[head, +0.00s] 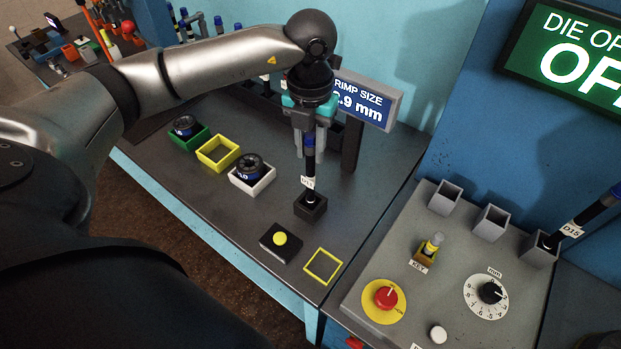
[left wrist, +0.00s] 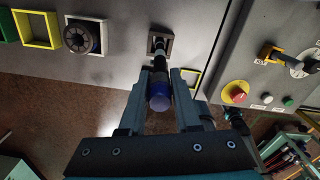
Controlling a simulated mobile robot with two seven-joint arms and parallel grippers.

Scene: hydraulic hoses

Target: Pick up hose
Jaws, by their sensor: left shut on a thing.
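A black hose (head: 310,165) with a blue end and a white tag stands upright, its lower end in a small black square holder (head: 310,207) on the bench. My left gripper (head: 309,140) is above the holder, with its fingers shut around the upper part of the hose. In the left wrist view the blue hose end (left wrist: 159,97) lies between the two fingers (left wrist: 160,90), and the holder (left wrist: 160,45) shows beyond it. My right gripper is not in view.
Green, yellow and white trays (head: 252,185) stand left of the holder, some with dark round parts. A yellow-button box (head: 281,241) and yellow square frame (head: 323,266) lie in front. At right, a grey control panel (head: 460,265) has another hose (head: 575,222) standing in a socket. A crimp-size display (head: 362,100) stands behind.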

